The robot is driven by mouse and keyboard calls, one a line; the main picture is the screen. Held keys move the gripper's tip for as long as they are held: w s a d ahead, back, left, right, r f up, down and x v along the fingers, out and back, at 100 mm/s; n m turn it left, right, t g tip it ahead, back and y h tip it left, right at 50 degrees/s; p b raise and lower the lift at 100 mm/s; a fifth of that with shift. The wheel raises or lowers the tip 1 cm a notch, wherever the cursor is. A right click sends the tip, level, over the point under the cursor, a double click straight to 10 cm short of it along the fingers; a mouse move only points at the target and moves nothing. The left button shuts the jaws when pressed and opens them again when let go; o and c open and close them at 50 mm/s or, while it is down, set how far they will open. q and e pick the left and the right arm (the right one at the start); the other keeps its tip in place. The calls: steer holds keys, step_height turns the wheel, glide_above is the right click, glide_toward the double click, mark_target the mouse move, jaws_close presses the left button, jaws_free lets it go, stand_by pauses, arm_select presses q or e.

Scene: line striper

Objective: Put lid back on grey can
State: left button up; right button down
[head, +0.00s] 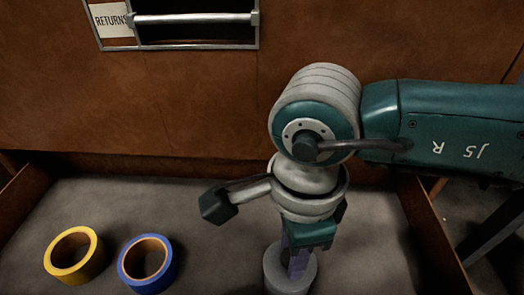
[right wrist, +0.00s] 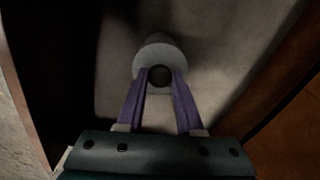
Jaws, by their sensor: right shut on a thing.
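My right gripper (head: 298,270) points down over a pale grey round thing (head: 276,272), the grey can or its lid, at the bottom of the head view. In the right wrist view the purple fingers (right wrist: 160,76) are closed on either side of a small dark round knob (right wrist: 160,75). The knob is at the middle of a pale grey disc (right wrist: 157,50), which looks like the lid. The fingers and the picture edge hide part of it, and I cannot tell whether the lid touches the can. My left gripper is not in view.
A yellow tape roll (head: 75,255) and a blue tape roll (head: 148,264) lie at left on the grey surface (head: 200,250), which has raised wooden sides (head: 437,240). A wooden panel with a "RETURNS" slot (head: 195,30) stands behind. Grey surface between the blue roll and my gripper is clear.

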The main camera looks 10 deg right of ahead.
jaws_free()
stand_by(0.7)
step_height(320, 180, up, 4)
steer(key=p, duration=0.3)
steer(key=shift+f, duration=0.15)
steer(key=shift+r+p, duration=1.7)
steer(key=shift+p, duration=0.1)
steer(key=shift+c, duration=0.2)
